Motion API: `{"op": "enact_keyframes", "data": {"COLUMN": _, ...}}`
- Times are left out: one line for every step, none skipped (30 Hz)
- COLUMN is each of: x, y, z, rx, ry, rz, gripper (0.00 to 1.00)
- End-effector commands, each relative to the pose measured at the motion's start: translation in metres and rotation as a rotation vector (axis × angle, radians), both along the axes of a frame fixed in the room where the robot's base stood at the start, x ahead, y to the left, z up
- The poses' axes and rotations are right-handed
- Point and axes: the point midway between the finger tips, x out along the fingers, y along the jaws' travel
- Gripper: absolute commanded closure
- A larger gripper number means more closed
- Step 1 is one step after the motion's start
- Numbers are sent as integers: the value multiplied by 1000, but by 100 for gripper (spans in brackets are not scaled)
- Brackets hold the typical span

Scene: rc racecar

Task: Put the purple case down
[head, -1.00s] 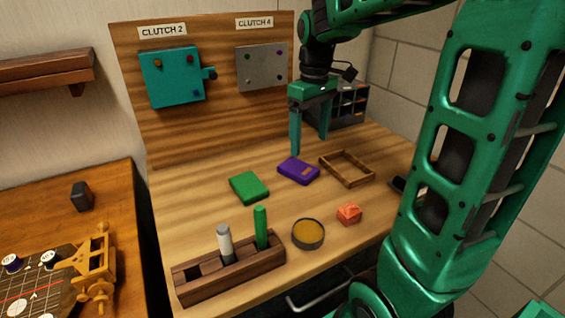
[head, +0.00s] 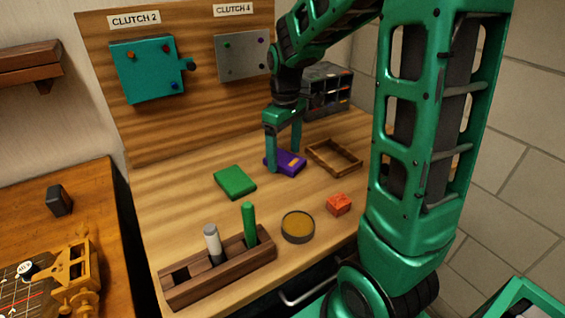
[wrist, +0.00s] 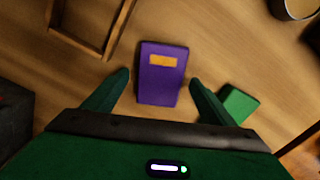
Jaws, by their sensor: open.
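The purple case (head: 288,165) lies flat on the wooden workbench, between a green case and a wooden frame. In the wrist view the purple case (wrist: 160,85) shows an orange label and sits between my two fingers, with a gap on each side. My gripper (head: 283,160) is open and low over the case, its fingers pointing down. In the wrist view my gripper (wrist: 160,82) holds nothing. In the head view a finger partly hides the case's left end.
The green case (head: 235,182) lies left of the purple one, the empty wooden frame (head: 318,160) right. A round tin (head: 298,238), a red-orange block (head: 339,204) and a wooden holder (head: 190,292) with upright pens are nearer the front. A dark organizer (head: 340,95) stands behind.

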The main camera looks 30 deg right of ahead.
Motion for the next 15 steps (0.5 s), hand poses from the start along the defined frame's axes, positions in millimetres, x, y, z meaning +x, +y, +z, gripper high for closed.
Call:
{"op": "enact_keyframes", "data": {"x": -1, "y": 0, "z": -5, "rx": 0, "ry": 2, "rz": 0, "gripper": 22}}
{"op": "enact_keyframes", "data": {"x": -1, "y": 0, "z": -8, "rx": 0, "ry": 2, "rz": 0, "gripper": 22}}
{"op": "enact_keyframes", "data": {"x": 0, "y": 0, "z": -10, "rx": 1, "ry": 1, "rz": 0, "gripper": 22}}
{"op": "enact_keyframes", "data": {"x": 0, "y": 0, "z": -10, "rx": 0, "ry": 0, "rz": 0, "gripper": 22}}
{"op": "enact_keyframes", "data": {"x": 0, "y": 0, "z": -11, "rx": 0, "ry": 0, "rz": 0, "gripper": 22}}
{"op": "enact_keyframes", "data": {"x": 0, "y": 0, "z": -11, "rx": 0, "ry": 0, "rz": 0, "gripper": 22}}
{"op": "enact_keyframes", "data": {"x": 0, "y": 0, "z": -11, "rx": 0, "ry": 0, "rz": 0, "gripper": 22}}
{"op": "enact_keyframes", "data": {"x": 0, "y": 0, "z": -11, "rx": 0, "ry": 0, "rz": 0, "gripper": 22}}
{"op": "enact_keyframes", "data": {"x": 0, "y": 0, "z": -11, "rx": 0, "ry": 0, "rz": 0, "gripper": 22}}
{"op": "enact_keyframes", "data": {"x": 0, "y": 0, "z": -11, "rx": 0, "ry": 0, "rz": 0, "gripper": 22}}
{"op": "enact_keyframes", "data": {"x": 0, "y": 0, "z": -11, "rx": 0, "ry": 0, "rz": 0, "gripper": 22}}
{"op": "enact_keyframes", "data": {"x": 0, "y": 0, "z": -11, "rx": 0, "ry": 0, "rz": 0, "gripper": 31}}
{"op": "enact_keyframes", "data": {"x": 0, "y": 0, "z": -11, "rx": 0, "ry": 0, "rz": 0, "gripper": 39}}
{"op": "enact_keyframes", "data": {"x": 0, "y": 0, "z": -11, "rx": 0, "ry": 0, "rz": 0, "gripper": 46}}
{"op": "enact_keyframes", "data": {"x": 0, "y": 0, "z": -11, "rx": 0, "ry": 0, "rz": 0, "gripper": 55}}
